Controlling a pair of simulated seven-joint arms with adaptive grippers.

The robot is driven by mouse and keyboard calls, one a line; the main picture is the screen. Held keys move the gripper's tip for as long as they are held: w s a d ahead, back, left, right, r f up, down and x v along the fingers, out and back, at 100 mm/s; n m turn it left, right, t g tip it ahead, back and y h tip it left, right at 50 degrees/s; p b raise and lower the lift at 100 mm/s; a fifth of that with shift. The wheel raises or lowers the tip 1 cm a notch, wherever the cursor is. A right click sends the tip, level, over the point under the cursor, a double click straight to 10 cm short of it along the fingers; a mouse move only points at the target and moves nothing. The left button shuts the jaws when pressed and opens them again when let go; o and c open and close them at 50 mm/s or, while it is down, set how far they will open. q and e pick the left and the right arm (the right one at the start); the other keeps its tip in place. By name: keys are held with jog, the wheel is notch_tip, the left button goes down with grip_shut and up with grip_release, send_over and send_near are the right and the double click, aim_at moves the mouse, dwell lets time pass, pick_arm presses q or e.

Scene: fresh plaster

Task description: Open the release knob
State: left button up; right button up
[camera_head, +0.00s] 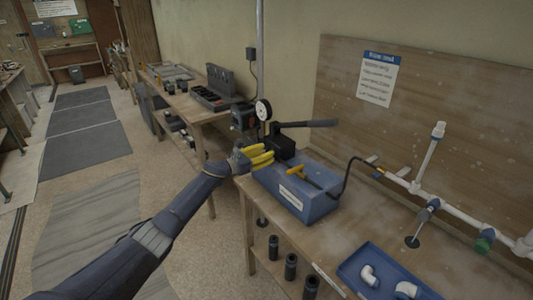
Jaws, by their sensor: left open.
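A test pump with a blue tank (310,205) stands on the wooden bench. It has a black pump body (279,148), a long black lever (308,124) and a round white gauge (263,109). A small yellow part (297,170) shows on top of the tank; I cannot tell if it is the release knob. My left gripper (265,157), with yellow fingers, is open at the tank's left end, close beside the pump body. Its fingers hide part of the pump there, and I cannot tell whether they touch it. My right gripper is not in view.
A black hose (346,178) runs from the pump to white pipes (460,205) along the backboard. A blue tray (350,272) with white elbow fittings lies at the front. Dark cylinders stand on the shelf below. Another bench with an open toolbox (218,92) is behind.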

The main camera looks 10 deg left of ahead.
pick_arm(q)
grip_shut()
jog(key=n, duration=0.4)
jog(key=shift+n, duration=2)
